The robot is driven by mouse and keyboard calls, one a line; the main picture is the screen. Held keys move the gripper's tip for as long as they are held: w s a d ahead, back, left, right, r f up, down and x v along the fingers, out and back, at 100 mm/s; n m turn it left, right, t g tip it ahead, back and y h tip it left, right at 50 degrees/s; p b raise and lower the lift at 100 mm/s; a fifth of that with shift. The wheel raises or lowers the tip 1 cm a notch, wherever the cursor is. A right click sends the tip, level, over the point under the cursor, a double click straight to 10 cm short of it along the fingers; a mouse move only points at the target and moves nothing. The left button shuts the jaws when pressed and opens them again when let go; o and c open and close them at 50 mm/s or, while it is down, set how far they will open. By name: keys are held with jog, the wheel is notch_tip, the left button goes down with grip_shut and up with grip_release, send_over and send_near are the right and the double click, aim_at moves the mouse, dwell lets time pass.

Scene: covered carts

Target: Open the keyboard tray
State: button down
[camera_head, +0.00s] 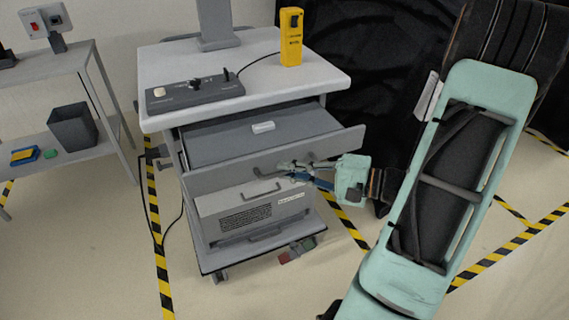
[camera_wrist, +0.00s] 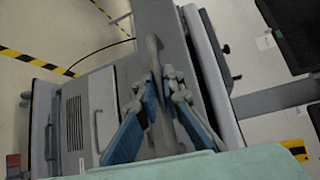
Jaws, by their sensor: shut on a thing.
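The keyboard tray (camera_head: 230,167) is a grey drawer under the white top of the cart. It stands partly pulled out, with a dark grey surface and a small white label inside. My gripper (camera_head: 290,169) reaches in from the right at the tray's front. In the wrist view my gripper (camera_wrist: 162,78) has its blue-padded fingers on both sides of the tray's grey bar handle (camera_wrist: 153,48), shut on it. The tray's front panel (camera_wrist: 178,50) runs behind the handle there.
A box with a vent grille (camera_head: 246,217) sits below the tray on the cart. On the cart top (camera_head: 285,82) are a control panel (camera_head: 195,94) and a yellow device (camera_head: 291,40). A grey side table (camera_head: 40,70) stands left.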

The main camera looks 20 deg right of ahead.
jog(key=shift+s, duration=0.7)
jog(key=c, duration=2.1)
grip_release()
jog(key=v, duration=1.2)
